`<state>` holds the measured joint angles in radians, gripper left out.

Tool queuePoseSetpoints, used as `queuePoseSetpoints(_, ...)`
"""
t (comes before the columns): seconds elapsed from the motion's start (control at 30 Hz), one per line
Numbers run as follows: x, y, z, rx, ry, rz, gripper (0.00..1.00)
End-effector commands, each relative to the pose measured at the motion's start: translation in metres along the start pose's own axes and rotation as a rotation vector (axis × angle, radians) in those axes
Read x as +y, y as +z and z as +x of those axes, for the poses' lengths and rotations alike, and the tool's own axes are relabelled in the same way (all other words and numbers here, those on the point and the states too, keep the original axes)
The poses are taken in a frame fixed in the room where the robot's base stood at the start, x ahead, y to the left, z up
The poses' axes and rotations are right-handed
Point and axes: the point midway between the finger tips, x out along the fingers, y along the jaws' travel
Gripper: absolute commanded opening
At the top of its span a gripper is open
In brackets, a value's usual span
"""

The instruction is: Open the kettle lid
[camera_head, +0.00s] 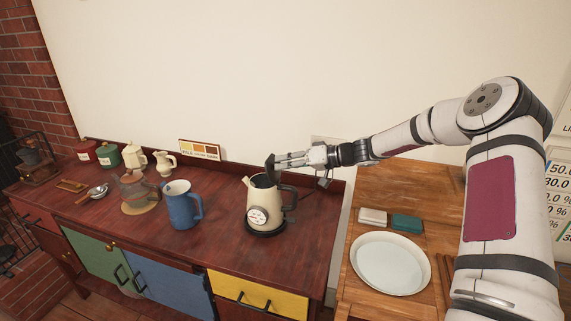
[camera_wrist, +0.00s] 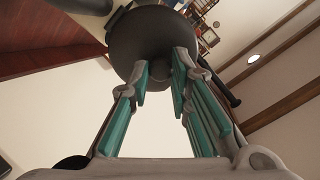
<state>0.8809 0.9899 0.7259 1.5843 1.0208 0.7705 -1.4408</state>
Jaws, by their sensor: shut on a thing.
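The cream kettle (camera_head: 257,200) with a round dial stands upright on its dark base on the red-brown counter. Its dark handle (camera_head: 289,197) is on the right and its spout points left. The dark lid (camera_head: 270,166) is tipped up steeply above the kettle's mouth, close to the rim. In the wrist view the lid (camera_wrist: 138,40) is a dark disc directly ahead of the fingers. My gripper (camera_head: 277,161) comes in from the right, above the handle, shut on the lid's small knob. The knob is partly hidden between the green pads (camera_wrist: 162,82).
The counter in front of the kettle is clear.

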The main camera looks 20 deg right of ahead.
Motion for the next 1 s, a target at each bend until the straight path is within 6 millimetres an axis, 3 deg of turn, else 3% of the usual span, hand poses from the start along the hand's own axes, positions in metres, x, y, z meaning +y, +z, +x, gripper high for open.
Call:
queuePoseSetpoints(0.23,0.000,0.000,0.000,0.000,0.000,-0.001,0.00)
queuePoseSetpoints(0.27,0.000,0.000,0.000,0.000,0.000,-0.001,0.25)
queuePoseSetpoints(0.33,0.000,0.000,0.000,0.000,0.001,-0.001,0.39)
queuePoseSetpoints(0.73,0.001,0.000,-0.006,0.000,0.002,-0.001,0.39)
queuePoseSetpoints(1.0,0.001,-0.001,-0.053,0.001,0.004,-0.001,0.39)
